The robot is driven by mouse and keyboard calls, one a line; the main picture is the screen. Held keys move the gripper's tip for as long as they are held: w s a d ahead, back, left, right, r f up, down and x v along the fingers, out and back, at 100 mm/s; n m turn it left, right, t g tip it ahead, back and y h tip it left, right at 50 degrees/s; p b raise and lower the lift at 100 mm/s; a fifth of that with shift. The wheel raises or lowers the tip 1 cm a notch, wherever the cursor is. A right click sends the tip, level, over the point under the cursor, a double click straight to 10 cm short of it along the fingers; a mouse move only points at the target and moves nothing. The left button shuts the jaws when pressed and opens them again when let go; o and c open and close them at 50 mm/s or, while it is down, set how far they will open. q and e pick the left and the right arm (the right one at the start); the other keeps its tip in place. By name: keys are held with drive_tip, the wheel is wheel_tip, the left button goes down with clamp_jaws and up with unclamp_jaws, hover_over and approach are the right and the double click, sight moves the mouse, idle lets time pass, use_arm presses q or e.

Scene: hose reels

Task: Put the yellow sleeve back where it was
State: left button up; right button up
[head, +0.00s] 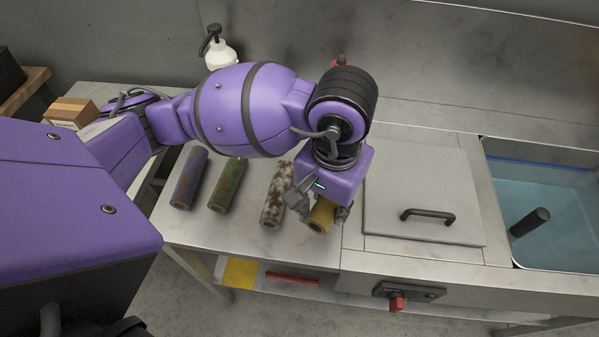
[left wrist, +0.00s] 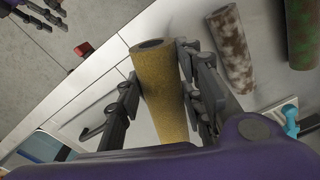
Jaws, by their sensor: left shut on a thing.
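The yellow sleeve (head: 321,214) is a speckled, hollow tube. In the left wrist view the yellow sleeve (left wrist: 160,90) lies between the fingers of my left gripper (left wrist: 160,95). In the head view my left gripper (head: 318,207) is shut on it at the right end of a row of sleeves, pointing down; the gripper hides part of it. I cannot tell whether the sleeve touches the bench. A brown-and-white mottled sleeve (head: 275,195) lies just left of it, apart.
A green-brown sleeve (head: 227,185) and a blue-brown sleeve (head: 189,178) lie further left on the metal bench (head: 250,240). A lid with a black handle (head: 427,216) is to the right. Beyond it is a water tank (head: 550,215) with a dark cylinder (head: 530,222). A white pump bottle (head: 220,54) stands behind.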

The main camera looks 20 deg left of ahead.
use_arm(q)
drive_tip(key=a+f, duration=0.1)
drive_tip(key=w+a+f, duration=0.1)
drive_tip(key=f, duration=0.1)
drive_tip(key=w+a+f, duration=0.1)
drive_tip(key=f, duration=0.1)
drive_tip(key=shift+w+a+f, duration=0.1)
drive_tip(key=shift+w+a, duration=0.15)
drive_tip(key=shift+a, duration=0.1)
drive_tip(key=shift+w+a+f, duration=0.1)
drive_tip(key=shift+a+f, duration=0.05)
drive_tip(key=shift+f, duration=0.8)
drive_tip(key=shift+w+a+f, duration=0.1)
drive_tip(key=shift+a+f, duration=0.05)
drive_tip(key=shift+f, duration=0.8)
drive_tip(key=shift+f, duration=0.15)
drive_tip(key=o, duration=0.7)
drive_tip(key=shift+f, duration=0.15)
drive_tip(key=shift+o, duration=1)
